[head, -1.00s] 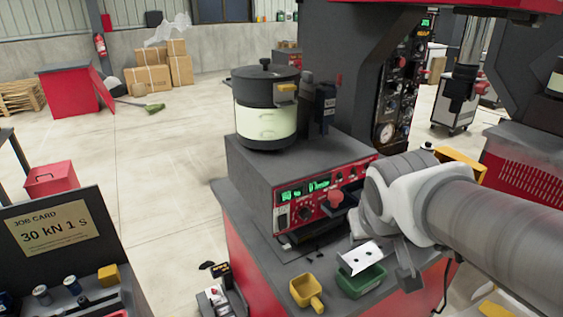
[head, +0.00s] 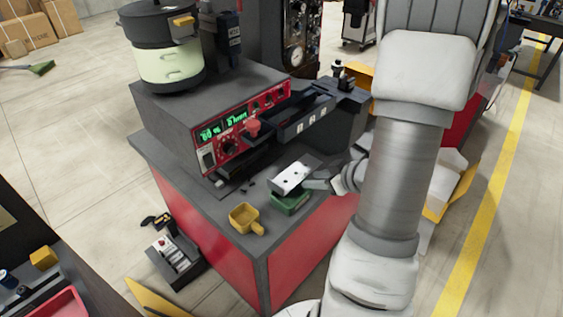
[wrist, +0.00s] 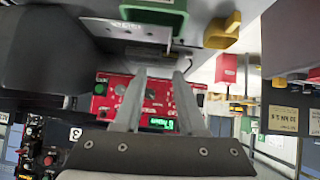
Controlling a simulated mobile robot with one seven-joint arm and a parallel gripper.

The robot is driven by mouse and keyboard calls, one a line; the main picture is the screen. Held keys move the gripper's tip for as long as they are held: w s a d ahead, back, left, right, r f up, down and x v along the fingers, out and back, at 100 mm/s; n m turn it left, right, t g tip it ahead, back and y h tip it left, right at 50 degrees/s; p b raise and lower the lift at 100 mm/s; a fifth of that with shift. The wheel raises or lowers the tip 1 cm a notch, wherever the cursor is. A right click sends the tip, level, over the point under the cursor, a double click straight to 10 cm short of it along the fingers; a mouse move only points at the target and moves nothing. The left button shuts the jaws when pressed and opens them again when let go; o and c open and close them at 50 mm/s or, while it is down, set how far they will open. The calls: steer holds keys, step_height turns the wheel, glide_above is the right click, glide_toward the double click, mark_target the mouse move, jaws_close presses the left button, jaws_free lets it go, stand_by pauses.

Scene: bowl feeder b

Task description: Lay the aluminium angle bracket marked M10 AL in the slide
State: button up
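A pale metal bracket (head: 297,174) with dark holes lies tilted over the green bin (head: 290,204) on the red bench's grey top. Its marking is too small to read. My gripper (head: 318,183) is at the bracket's right end in the head view, and its fingertips are hard to make out there. In the wrist view my gripper (wrist: 163,72) has its two fingers apart with nothing visible gripped between them. The green bin (wrist: 153,12) shows beyond them. I cannot tell for sure which part is the slide; a long dark tray (head: 290,133) with white labels sits right of the control panel.
A yellow scoop-like bin (head: 245,219) stands left of the green bin. The red control panel (head: 225,139) and the lidded pot (head: 168,65) rise behind. Small dark pieces (head: 247,187) lie on the bench top. My arm covers the right side.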

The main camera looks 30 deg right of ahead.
mark_target(276, 184)
steer(key=shift+y, duration=0.5)
steer(key=x, duration=0.5)
steer(key=b+x, duration=0.1)
steer(key=x, duration=0.5)
steer(key=a+b+x, duration=0.1)
steer(key=x, duration=0.5)
steer(key=shift+s+f, duration=0.15)
steer(key=shift+f, duration=0.15)
jaws_close()
stand_by(0.4)
